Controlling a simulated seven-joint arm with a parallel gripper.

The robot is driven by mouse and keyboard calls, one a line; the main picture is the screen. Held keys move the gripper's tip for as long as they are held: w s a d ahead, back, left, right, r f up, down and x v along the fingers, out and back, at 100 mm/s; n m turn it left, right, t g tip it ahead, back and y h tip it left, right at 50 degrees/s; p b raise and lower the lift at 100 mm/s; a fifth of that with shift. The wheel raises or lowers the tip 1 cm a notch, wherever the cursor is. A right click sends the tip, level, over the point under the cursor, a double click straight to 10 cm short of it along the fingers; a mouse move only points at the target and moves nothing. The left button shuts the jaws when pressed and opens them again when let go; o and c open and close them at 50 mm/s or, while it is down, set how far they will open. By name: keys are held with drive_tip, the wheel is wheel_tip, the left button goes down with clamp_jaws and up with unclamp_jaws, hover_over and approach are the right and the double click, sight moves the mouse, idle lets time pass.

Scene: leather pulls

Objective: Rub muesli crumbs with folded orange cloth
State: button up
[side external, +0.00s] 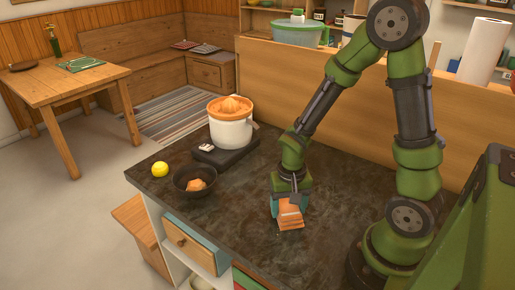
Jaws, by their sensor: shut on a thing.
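My gripper (290,200) points down over the dark counter (325,240), near its front edge. It is shut on the folded orange cloth (290,214), which hangs at or just above the counter surface; I cannot tell if it touches. The fingertips are partly hidden by the cloth and the gripper body. Muesli crumbs are too small to make out for certain on the mottled counter.
A dark bowl (195,181) with an orange-brown piece in it and a yellow lemon (160,169) are at the counter's left. A white and orange juicer (231,122) stands on a dark base (226,147) behind. The counter's middle is clear.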

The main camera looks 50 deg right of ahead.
sight(271, 236)
drive_tip(key=shift+s+a, duration=0.15)
drive_tip(key=shift+a, duration=4)
wheel_tip(271, 236, up, 8)
drive_tip(key=shift+d, duration=0.15)
